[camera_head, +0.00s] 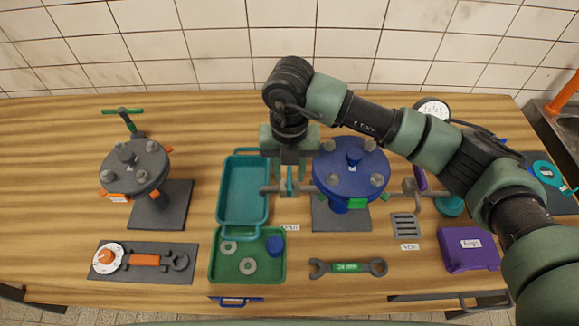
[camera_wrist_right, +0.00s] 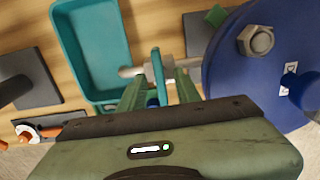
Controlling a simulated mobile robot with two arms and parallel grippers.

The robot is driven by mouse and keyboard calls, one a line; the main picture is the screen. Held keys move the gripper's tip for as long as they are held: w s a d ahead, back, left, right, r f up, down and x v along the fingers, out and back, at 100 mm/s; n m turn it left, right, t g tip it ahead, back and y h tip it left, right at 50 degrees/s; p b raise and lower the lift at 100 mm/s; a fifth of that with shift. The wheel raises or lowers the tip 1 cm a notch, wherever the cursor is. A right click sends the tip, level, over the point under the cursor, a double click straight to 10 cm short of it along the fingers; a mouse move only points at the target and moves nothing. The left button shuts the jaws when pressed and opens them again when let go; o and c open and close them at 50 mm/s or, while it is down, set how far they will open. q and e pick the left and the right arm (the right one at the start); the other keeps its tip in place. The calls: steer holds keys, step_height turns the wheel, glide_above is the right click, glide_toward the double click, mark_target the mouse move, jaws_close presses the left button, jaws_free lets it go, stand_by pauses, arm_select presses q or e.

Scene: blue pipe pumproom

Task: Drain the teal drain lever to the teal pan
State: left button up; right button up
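The teal drain lever (camera_head: 289,187) stands upright on a grey drain pipe that runs left from the blue flanged vessel (camera_head: 349,172). The teal pan (camera_head: 242,200) lies on the table to the left of the lever, and the pipe's end reaches over its right rim. My right gripper (camera_head: 290,174) points down over the lever. In the right wrist view the lever (camera_wrist_right: 157,75) stands between the two fingers of the open gripper (camera_wrist_right: 158,88), with gaps on both sides. The pan also shows there (camera_wrist_right: 92,48), and looks empty. My left gripper is out of view.
A green tray (camera_head: 262,270) with washers and a blue cap sits in front of the pan. A green-marked wrench (camera_head: 348,267), a grate (camera_head: 405,226) and a purple box (camera_head: 470,249) lie to the right. A grey flanged vessel (camera_head: 135,165) stands at the left.

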steer(key=shift+f, duration=0.1)
jaws_close()
